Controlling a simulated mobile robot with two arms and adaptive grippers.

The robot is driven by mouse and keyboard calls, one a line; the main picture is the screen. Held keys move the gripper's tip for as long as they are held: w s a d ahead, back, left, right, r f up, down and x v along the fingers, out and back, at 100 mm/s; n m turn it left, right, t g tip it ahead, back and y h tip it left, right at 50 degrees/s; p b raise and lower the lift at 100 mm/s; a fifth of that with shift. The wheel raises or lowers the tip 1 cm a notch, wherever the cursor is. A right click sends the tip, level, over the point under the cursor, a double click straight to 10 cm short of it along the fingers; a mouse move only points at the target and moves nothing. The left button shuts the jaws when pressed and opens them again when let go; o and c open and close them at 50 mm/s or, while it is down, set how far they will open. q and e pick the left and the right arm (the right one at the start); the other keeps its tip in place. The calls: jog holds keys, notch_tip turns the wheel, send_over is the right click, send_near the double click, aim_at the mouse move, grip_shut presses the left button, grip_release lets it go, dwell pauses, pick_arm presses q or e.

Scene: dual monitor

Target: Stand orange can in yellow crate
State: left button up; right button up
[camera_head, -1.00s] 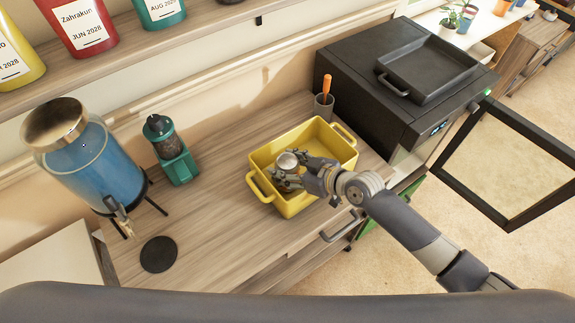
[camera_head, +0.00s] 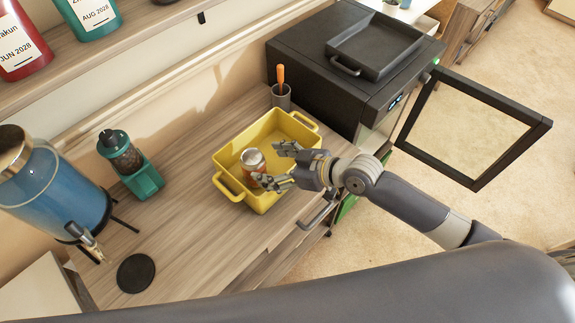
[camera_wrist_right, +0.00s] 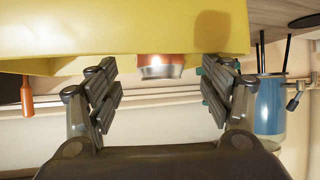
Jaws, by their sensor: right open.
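The orange can (camera_head: 253,161) stands inside the yellow crate (camera_head: 228,154), its silver top facing up, near the crate's left part. In the right wrist view, the can (camera_wrist_right: 160,66) shows against the crate's yellow surface (camera_wrist_right: 130,25), beyond the fingers and clear of both. My right gripper (camera_head: 277,166) is open over the crate, its fingers spread to the right of and in front of the can. In the right wrist view the open fingers (camera_wrist_right: 162,95) have a gap between them. My left gripper is not in view.
A grey cup with an orange-handled tool (camera_head: 281,96) stands behind the crate. A black oven (camera_head: 310,75) with an open door (camera_head: 535,135) is at the right. A green grinder (camera_head: 140,180), a blue dispenser (camera_head: 60,195) and a black coaster (camera_head: 136,273) lie left.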

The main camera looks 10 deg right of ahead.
jog(key=shift+b+v, duration=0.3)
jog(key=shift+v, duration=2.25)
